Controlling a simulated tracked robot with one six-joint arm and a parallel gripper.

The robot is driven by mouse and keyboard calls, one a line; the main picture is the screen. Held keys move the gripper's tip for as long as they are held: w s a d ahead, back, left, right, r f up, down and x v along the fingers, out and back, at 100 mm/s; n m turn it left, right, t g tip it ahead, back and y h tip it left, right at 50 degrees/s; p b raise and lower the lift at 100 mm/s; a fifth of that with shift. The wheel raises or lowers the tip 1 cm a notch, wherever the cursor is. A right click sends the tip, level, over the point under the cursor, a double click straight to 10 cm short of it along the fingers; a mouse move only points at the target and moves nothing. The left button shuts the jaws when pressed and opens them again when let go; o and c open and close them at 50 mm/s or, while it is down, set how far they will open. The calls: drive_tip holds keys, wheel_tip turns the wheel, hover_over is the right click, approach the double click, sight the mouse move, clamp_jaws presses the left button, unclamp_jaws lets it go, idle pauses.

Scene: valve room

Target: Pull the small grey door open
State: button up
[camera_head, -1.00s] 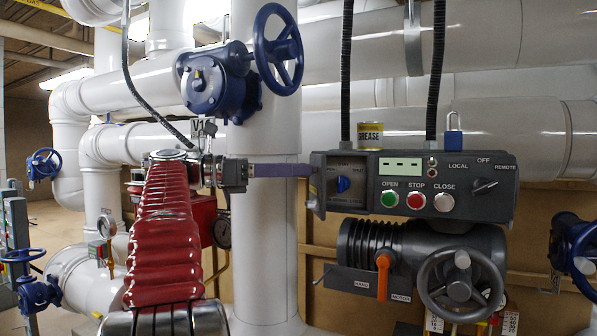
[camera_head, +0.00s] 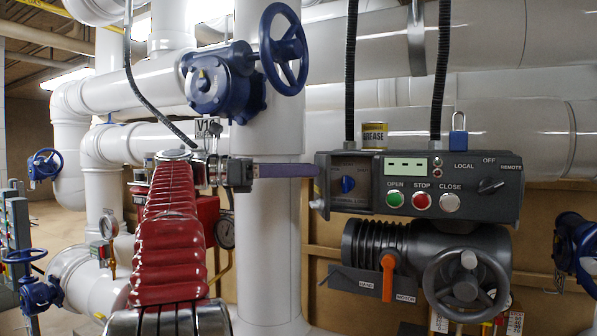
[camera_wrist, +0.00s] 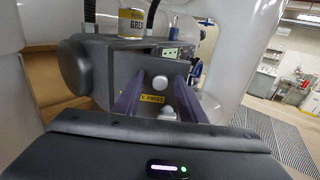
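A dark grey control box (camera_head: 418,170) stands right of centre in the head view. The small grey door appears to be its left end face, seen in the wrist view behind a yellow label (camera_wrist: 152,99) partly reading "FIRST". Two pale round knobs show there, an upper one (camera_wrist: 160,82) and a lower one (camera_wrist: 168,113). In the head view that face is almost edge-on, with a small grey knob (camera_head: 317,204) at its lower edge. My gripper (camera_head: 318,170) reaches it from the left. Its purple fingers (camera_wrist: 158,97) are apart, with label and knobs seen between them. Contact cannot be told.
A grease can (camera_head: 374,136) and blue padlock (camera_head: 458,140) sit atop the box. Two black conduits rise from it. An actuator with a grey handwheel (camera_head: 466,285) and orange lever (camera_head: 388,277) is below. A thick white pipe (camera_head: 268,220) stands behind my arm.

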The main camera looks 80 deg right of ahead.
drive_tip(key=v, duration=1.3)
drive_tip(key=shift+w+a, duration=0.2)
drive_tip(key=shift+w, duration=0.15)
drive_tip(key=shift+c, duration=0.5)
